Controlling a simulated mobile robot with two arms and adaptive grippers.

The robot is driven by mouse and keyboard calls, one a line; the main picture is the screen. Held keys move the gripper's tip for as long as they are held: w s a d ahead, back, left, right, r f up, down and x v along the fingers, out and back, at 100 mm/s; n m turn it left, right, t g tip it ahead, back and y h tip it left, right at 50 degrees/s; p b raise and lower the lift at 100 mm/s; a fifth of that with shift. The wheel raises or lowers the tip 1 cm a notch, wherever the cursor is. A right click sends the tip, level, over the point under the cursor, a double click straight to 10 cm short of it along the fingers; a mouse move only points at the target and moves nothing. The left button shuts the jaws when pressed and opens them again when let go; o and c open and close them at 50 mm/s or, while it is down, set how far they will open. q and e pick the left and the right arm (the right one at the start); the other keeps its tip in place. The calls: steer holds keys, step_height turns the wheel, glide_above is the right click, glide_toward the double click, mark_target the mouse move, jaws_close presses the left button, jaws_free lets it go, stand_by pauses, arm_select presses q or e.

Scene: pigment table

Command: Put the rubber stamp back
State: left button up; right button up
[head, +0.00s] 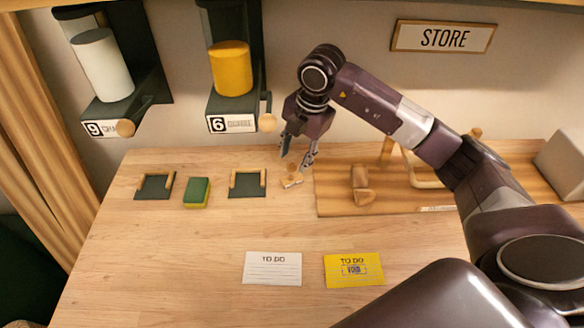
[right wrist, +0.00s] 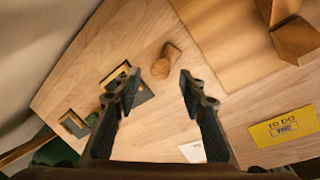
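A small wooden piece with a rounded knob, which looks like the rubber stamp (head: 291,181), is on the table just left of the wooden board. In the right wrist view the stamp (right wrist: 161,68) lies ahead of the fingertips, roughly between their lines. My right gripper (head: 299,160) is open and empty, pointing down just above and beside the stamp; in the right wrist view its fingers (right wrist: 155,82) are wide apart. It does not visibly touch the stamp. My left gripper is not in view.
Two dark pads with wooden rails (head: 154,187) (head: 247,188) flank a green sponge (head: 196,192). The wooden board (head: 330,205) holds a wooden block (head: 361,187) and stand. A white card (head: 272,268) and yellow VOID card (head: 353,270) lie in front. Dispensers (head: 232,68) hang behind.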

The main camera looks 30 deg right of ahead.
steer(key=b+v, duration=0.1)
steer(key=v, duration=0.5)
steer(key=shift+r, duration=0.45)
steer(key=shift+s, duration=0.15)
